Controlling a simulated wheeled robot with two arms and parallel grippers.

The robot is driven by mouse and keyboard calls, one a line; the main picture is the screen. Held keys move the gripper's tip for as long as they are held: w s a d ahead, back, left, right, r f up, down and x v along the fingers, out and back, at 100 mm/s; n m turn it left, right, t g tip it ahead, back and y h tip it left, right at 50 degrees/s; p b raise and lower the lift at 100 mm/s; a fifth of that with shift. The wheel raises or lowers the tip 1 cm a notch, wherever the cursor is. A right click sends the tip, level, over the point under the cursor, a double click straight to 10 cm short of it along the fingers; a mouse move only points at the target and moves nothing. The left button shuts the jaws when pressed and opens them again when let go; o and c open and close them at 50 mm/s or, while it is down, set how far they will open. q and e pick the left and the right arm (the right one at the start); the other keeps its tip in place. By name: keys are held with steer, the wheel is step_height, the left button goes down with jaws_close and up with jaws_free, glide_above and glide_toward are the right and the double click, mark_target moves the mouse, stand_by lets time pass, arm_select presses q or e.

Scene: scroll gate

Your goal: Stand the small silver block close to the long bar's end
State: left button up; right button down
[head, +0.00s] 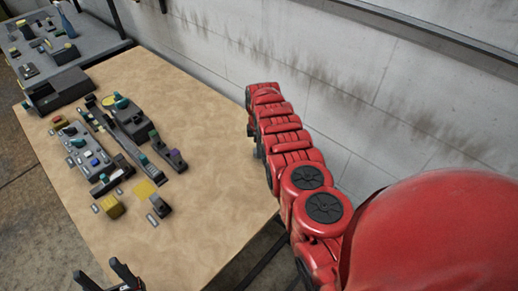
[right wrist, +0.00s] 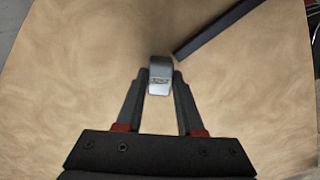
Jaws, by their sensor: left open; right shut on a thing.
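The small silver block (right wrist: 160,76) is between the fingertips of my right gripper (right wrist: 160,84), which is shut on it. The block looks upright, over bare wood; I cannot tell whether it touches the table. The long dark bar (right wrist: 222,27) runs to the upper right in the right wrist view. Its near end lies just right of the block, with a small gap in the picture. In the head view my red right arm hides the right gripper and the block. My left gripper (head: 98,269) is open and empty at the lower left, near the table's front edge.
The wooden table (head: 215,150) has several small parts and dark rails (head: 125,122) on its left side. A yellow block (head: 111,206) stands near the front. A grey bench (head: 75,48) is at the far left. A wall (head: 220,45) runs behind.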

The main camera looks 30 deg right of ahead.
steer(key=shift+f, duration=0.25)
steer(key=c, duration=0.5)
jaws_free()
steer(key=shift+r, duration=0.1)
